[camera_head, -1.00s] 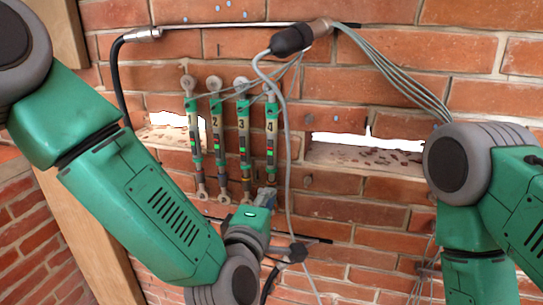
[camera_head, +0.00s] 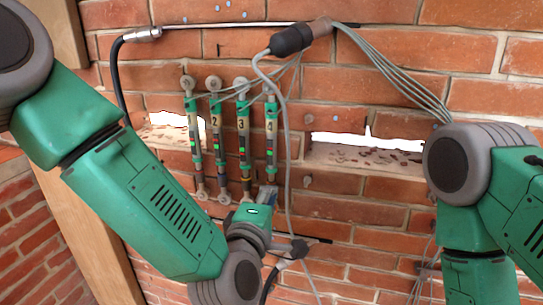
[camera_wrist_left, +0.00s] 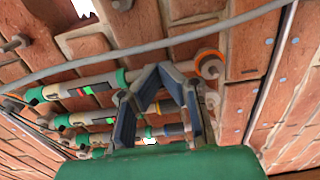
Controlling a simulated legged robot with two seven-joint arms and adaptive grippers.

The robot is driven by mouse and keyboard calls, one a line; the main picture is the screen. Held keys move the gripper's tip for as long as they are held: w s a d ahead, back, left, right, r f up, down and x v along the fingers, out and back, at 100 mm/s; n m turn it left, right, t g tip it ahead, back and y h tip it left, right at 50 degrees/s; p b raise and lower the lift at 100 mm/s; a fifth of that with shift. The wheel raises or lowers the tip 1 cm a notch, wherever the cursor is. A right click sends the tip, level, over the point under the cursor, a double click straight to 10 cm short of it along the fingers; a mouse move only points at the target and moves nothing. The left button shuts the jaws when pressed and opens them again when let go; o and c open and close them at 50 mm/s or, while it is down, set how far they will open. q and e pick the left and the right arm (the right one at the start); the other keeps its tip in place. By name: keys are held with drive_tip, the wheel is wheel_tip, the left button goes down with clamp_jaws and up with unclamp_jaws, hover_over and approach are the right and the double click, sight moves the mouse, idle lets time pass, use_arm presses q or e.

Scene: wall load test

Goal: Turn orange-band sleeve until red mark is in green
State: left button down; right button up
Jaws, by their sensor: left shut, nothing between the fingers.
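Several numbered tube gauges hang on the brick wall. Gauge 4 (camera_head: 271,125) is the rightmost. In the left wrist view the nearest tube (camera_wrist_left: 150,75), which appears to be gauge 4, ends in a sleeve with an orange band (camera_wrist_left: 207,56). Its window (camera_wrist_left: 88,90) shows a small red mark beside a green patch. In the head view the lower sleeve is hidden by my left gripper (camera_head: 268,194). My left gripper is shut and empty below gauge 4; its fingers (camera_wrist_left: 160,88) overlap the tubes in the wrist view, and I cannot tell whether they touch. My right gripper is out of view.
A grey cable (camera_head: 286,150) runs down just right of gauge 4 and crosses the wrist view. Gauge 3 (camera_head: 243,125) stands close on the left. A ledge (camera_head: 365,160) with gaps in the wall lies to the right.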

use_arm(q)
drive_tip(key=shift+w+a, duration=0.25)
drive_tip(key=shift+a, duration=0.4)
drive_tip(key=shift+s, duration=0.15)
drive_tip(key=shift+s+a, duration=0.1)
drive_tip(key=shift+s, duration=0.25)
drive_tip(key=v, duration=0.7)
idle(0.5)
